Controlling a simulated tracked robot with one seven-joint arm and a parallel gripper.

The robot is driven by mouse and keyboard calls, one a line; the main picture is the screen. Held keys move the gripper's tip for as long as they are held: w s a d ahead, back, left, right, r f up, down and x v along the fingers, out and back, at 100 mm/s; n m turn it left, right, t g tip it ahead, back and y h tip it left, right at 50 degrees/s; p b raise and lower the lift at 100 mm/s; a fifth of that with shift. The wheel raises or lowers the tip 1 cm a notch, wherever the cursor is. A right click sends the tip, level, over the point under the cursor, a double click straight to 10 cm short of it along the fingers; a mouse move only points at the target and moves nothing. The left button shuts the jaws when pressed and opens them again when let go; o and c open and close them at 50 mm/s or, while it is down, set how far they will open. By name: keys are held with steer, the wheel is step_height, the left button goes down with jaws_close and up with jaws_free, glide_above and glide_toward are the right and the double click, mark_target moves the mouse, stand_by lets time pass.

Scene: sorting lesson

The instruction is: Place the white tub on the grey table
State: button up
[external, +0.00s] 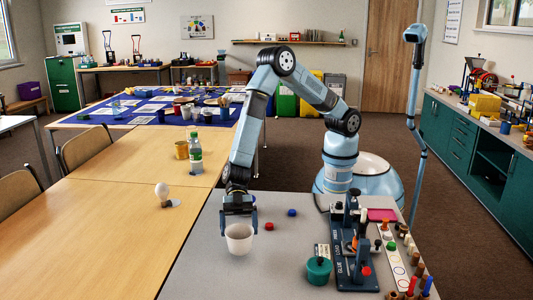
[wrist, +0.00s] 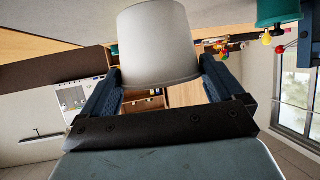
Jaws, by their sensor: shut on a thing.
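The white tub (external: 239,240) is upright between the fingers of my gripper (external: 238,212) in the external view. It is over the left part of the grey table (external: 213,270); I cannot tell whether its base touches the surface. In the wrist view the tub (wrist: 157,45) fills the top middle, with one finger of my gripper (wrist: 160,85) on each side of it. My gripper is shut on the tub. The tub's inside shows only partly in the external view.
A light bulb (external: 162,193) and a bottle (external: 195,155) are on the wooden table (external: 110,240).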

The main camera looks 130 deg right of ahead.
mark_target(238, 230)
steer(key=shift+w+f, duration=0.25)
step_height(238, 230, down, 3)
steer(key=shift+w+f, duration=0.15)
steer(key=o, duration=0.7)
